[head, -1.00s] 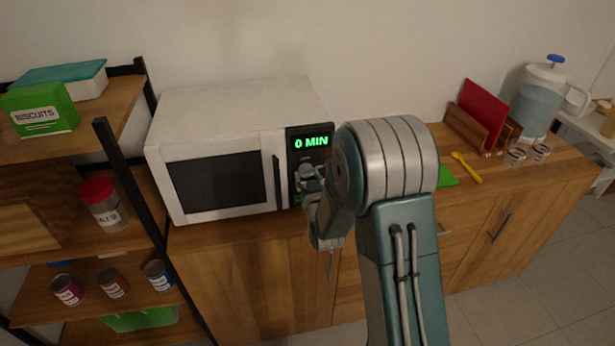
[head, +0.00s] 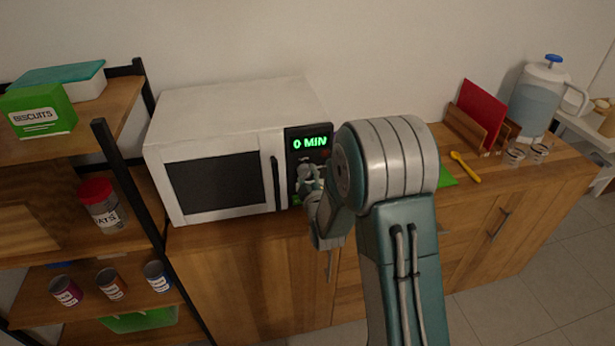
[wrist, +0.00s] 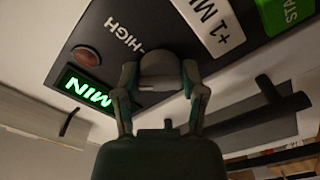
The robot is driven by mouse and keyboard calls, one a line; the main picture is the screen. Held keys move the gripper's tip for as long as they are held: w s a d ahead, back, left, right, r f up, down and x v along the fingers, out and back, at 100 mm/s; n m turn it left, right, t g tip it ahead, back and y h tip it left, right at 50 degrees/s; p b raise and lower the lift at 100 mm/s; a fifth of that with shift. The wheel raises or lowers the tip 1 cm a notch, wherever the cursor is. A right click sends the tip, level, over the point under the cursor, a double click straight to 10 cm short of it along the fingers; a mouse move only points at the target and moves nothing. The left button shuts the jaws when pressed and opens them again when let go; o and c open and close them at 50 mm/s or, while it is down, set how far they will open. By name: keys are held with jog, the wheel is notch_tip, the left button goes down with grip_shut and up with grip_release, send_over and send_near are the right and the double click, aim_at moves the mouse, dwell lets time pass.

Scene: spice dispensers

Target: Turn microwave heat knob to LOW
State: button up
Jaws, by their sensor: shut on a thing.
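The white microwave (head: 215,150) stands on the wooden counter, with its door shut and a dark control panel on its right side. Its green display (head: 310,142) reads 0 MIN. My gripper (head: 310,178) is at the panel below the display, partly hidden by my own arm. In the wrist view my gripper (wrist: 158,92) has its two fingers on both sides of a round grey knob (wrist: 160,68) and is shut on it. The word HIGH shows beside the knob; the LOW label is hidden. The display also shows in the wrist view (wrist: 88,90).
A +1 MIN button (wrist: 212,22) and a green START button (wrist: 278,12) lie close to the knob. A shelf with a green biscuit box (head: 40,110) and jars stands left. A water jug (head: 537,98) and glasses stand on the right counter.

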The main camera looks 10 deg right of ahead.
jog(key=n, duration=0.4)
jog(key=shift+a+n, duration=0.1)
jog(key=shift+n, duration=1.7)
jog(key=o, duration=1.1)
jog(key=shift+o, duration=0.3)
jog(key=shift+a, duration=0.1)
